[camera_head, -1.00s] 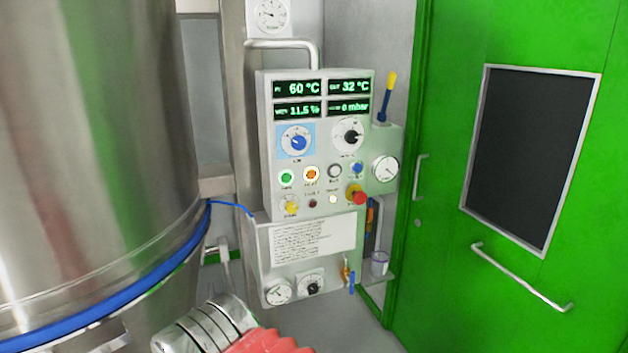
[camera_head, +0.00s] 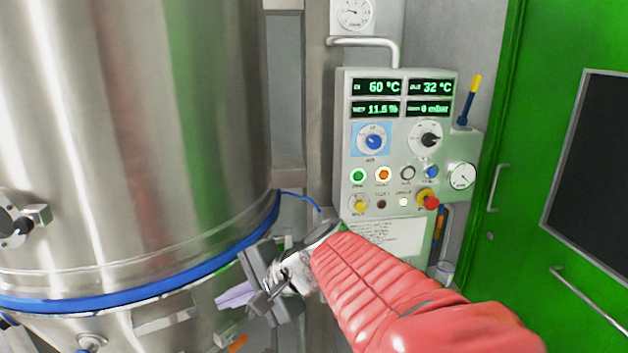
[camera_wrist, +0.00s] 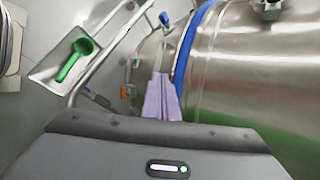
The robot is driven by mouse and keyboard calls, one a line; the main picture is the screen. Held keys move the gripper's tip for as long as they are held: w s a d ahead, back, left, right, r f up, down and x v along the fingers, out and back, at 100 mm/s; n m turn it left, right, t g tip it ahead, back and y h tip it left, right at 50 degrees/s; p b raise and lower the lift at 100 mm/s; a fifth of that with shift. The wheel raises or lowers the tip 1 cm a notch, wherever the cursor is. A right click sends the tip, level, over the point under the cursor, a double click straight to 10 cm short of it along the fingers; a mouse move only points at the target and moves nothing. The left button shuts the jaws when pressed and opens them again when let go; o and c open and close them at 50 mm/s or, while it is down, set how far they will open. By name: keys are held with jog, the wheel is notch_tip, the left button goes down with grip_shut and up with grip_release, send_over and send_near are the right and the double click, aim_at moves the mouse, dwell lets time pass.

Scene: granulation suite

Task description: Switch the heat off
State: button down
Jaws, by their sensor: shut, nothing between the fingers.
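The control panel (camera_head: 398,150) is on the right of the machine in the head view. Its displays read 60 °C and 32 °C. Below are a blue knob (camera_head: 373,141), a black knob (camera_head: 430,139), and a row with a green button (camera_head: 358,175), an orange button (camera_head: 384,175), a grey button (camera_head: 407,173) and a blue button (camera_head: 431,172). The labels are too small to read, so I cannot tell which is heat. My gripper (camera_head: 224,299) is below and left of the panel, apart from it. Its lavender fingers (camera_wrist: 162,98) are shut and empty.
A large steel vessel (camera_head: 130,130) with a blue band (camera_head: 150,298) fills the left, close behind my gripper. A red emergency knob (camera_head: 430,202) sits low on the panel. A green door (camera_head: 535,160) is at right. A green scoop (camera_wrist: 75,60) lies in a tray in the wrist view.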

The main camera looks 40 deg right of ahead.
aim_at(385, 176)
jog(key=w+d+r+m+t+h, duration=0.25)
jog(key=d+m, duration=0.45)
jog(key=d, duration=0.5)
jog(key=w+d+r+m+t+h, duration=0.2)
jog(key=w+d+r+m+t, duration=0.15)
jog(key=d+m, duration=0.6)
jog(key=s+d+m+h, duration=0.3)
jog(key=d, duration=0.5)
jog(key=s+d+m+h, duration=0.3)
jog(key=d, duration=0.6)
jog(key=s+d+m+h, duration=0.3)
jog(key=s+d+m, duration=0.1)
jog(key=d, duration=0.4)
jog(key=shift+d+h, duration=0.3)
jog(key=shift+h, duration=0.05)
jog(key=shift+w, duration=0.1)
jog(key=x, duration=1.4)
jog(key=shift+a+r, duration=0.1)
jog(key=shift+r, duration=0.15)
